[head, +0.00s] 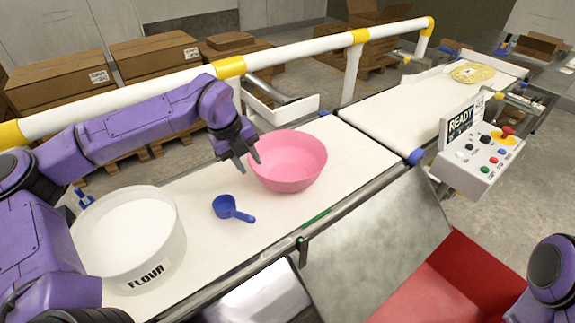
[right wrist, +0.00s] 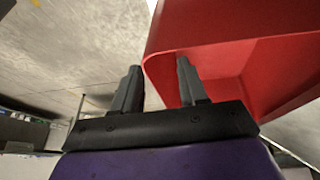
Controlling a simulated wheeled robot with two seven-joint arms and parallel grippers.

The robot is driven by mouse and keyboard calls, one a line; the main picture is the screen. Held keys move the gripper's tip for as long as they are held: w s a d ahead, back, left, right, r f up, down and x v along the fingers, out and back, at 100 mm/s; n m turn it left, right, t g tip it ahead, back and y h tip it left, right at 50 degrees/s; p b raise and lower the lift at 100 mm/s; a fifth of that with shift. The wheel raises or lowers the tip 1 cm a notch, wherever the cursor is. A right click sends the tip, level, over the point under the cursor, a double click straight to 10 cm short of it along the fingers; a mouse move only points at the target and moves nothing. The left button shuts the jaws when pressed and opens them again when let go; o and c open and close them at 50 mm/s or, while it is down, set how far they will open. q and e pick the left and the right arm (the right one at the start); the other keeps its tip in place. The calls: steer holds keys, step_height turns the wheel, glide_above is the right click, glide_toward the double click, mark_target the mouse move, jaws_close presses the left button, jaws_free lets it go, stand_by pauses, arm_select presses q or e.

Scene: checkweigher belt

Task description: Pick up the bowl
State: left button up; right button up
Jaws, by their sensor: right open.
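The pink bowl (head: 288,165) stands upright on the white belt in the head view. My left gripper (head: 248,166) is at the bowl's left rim, pointing down, with its two fingers apart. One finger overlaps the rim in the picture; I cannot tell whether it touches the bowl or is inside it. My right gripper (right wrist: 159,75) shows in the right wrist view with its fingers apart and nothing between them. The bowl does not show in that view.
A blue scoop (head: 226,207) and a white flour tub (head: 130,235) are on the belt left of the bowl. A red bin (head: 450,280) is at the front right and fills much of the right wrist view (right wrist: 240,40). A white-yellow rail (head: 300,52) runs behind the belt.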

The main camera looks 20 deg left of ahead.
arm_select(q)
steer(key=x, duration=0.1)
steer(key=p+x, duration=0.1)
steer(key=x, duration=0.2)
steer(key=shift+w+a+f, duration=0.25)
steer(key=shift+w, duration=0.2)
steer(key=shift+f, duration=0.4)
jaws_close()
steer(key=shift+p, duration=0.3)
